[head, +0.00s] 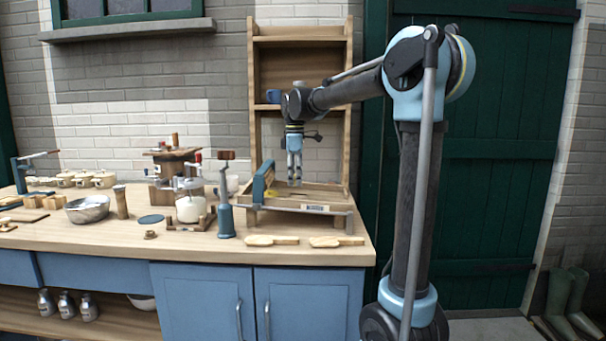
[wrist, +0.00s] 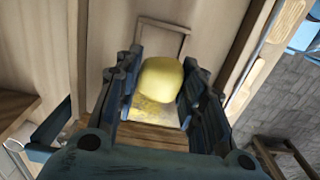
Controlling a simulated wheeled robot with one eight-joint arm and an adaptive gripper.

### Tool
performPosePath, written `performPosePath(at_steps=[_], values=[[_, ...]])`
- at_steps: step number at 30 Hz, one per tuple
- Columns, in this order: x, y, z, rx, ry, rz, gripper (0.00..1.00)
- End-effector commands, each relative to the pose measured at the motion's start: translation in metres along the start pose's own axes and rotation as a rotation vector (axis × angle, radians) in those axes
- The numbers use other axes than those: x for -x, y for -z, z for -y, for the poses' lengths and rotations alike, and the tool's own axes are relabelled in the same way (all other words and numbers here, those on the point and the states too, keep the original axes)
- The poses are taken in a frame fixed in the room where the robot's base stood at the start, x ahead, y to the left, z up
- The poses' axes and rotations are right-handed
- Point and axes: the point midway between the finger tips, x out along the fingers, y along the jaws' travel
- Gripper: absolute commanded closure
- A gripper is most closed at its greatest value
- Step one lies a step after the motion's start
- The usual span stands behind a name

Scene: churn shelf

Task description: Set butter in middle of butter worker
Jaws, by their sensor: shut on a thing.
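The butter is a rounded pale yellow lump (wrist: 160,80) between my gripper's fingers in the wrist view. My gripper (wrist: 158,88) is shut on it. In the head view my gripper (head: 294,183) points straight down over the butter worker, and the butter in it cannot be made out. The butter worker is a low wooden tray (head: 322,209) with a blue upright part at its left. A yellow patch (head: 272,193) shows on its bed near that part, and yellow also shows on the bed below the lump in the wrist view (wrist: 150,110).
Two wooden paddles (head: 272,240) lie along the front edge of the worktop. A blue hand tool (head: 225,210) stands just left of the worker. A tall wooden shelf (head: 300,60) rises behind it. Jars, a metal bowl (head: 88,209) and pots fill the left side.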

Motion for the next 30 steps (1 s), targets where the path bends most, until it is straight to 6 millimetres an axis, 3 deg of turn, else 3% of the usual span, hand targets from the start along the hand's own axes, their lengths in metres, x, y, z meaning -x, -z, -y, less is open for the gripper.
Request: performPosePath(at_steps=[9,17,30], values=[[0.000,-0.018,-0.006,-0.025,0.000,-0.002,0.87],[0.013,-0.030,-0.006,-0.030,-0.003,-0.070,0.87],[-0.014,-0.028,-0.007,-0.029,-0.003,-0.071,0.87]])
